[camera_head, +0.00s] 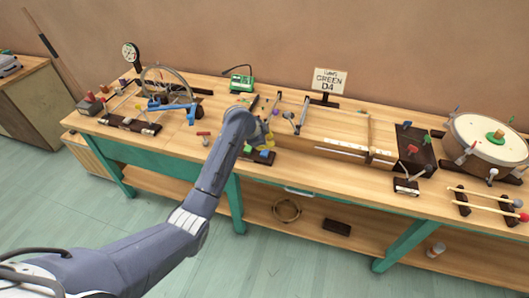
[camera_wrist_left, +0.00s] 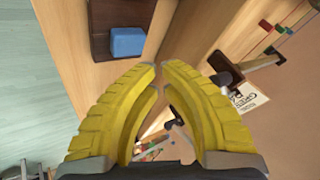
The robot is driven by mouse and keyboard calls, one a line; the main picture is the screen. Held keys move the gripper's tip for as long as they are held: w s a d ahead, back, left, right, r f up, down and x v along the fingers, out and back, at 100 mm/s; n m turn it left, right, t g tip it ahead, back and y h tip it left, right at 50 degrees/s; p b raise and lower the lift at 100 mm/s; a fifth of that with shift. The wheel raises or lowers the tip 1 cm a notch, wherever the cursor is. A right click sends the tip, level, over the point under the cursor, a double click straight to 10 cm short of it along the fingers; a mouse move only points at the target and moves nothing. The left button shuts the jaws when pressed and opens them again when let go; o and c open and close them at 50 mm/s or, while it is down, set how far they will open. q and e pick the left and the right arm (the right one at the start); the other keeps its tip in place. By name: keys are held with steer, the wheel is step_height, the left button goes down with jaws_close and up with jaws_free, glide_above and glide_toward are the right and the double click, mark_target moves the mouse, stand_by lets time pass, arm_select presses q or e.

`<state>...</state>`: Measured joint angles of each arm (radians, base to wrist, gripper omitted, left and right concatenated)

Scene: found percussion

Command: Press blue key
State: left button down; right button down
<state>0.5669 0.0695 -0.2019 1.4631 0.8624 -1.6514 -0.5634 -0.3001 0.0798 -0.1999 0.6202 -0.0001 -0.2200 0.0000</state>
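The blue key (camera_head: 265,154) is a small block on a dark base (camera_head: 258,160) at the front of the bench, partly beside my left arm's end. In the left wrist view, the blue key (camera_wrist_left: 128,42) sits on its dark base, above and left of the fingertips. My left gripper (camera_head: 270,140) is small and partly hidden by its wrist in the head view. In the wrist view, its yellow fingers (camera_wrist_left: 160,68) meet almost at the tips, shut with nothing between them, apart from the key. My right gripper is not in view.
A green block (camera_head: 247,149) is close to the wrist. A bicycle wheel (camera_head: 166,84) stands on the left, a drum (camera_head: 487,140) on the right. A sign (camera_head: 326,81) stands behind. The wooden bench top (camera_head: 215,105) has clear patches.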

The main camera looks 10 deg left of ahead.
arm_select(q)
steer(key=shift+f, duration=0.6)
steer(key=shift+f, duration=0.15)
stand_by(1.2)
steer(key=shift+f, duration=0.3)
steer(key=shift+f, duration=0.55)
stand_by(1.0)
steer(key=shift+r, duration=1)
steer(key=shift+r, duration=0.1)
steer(key=shift+r, duration=2.4)
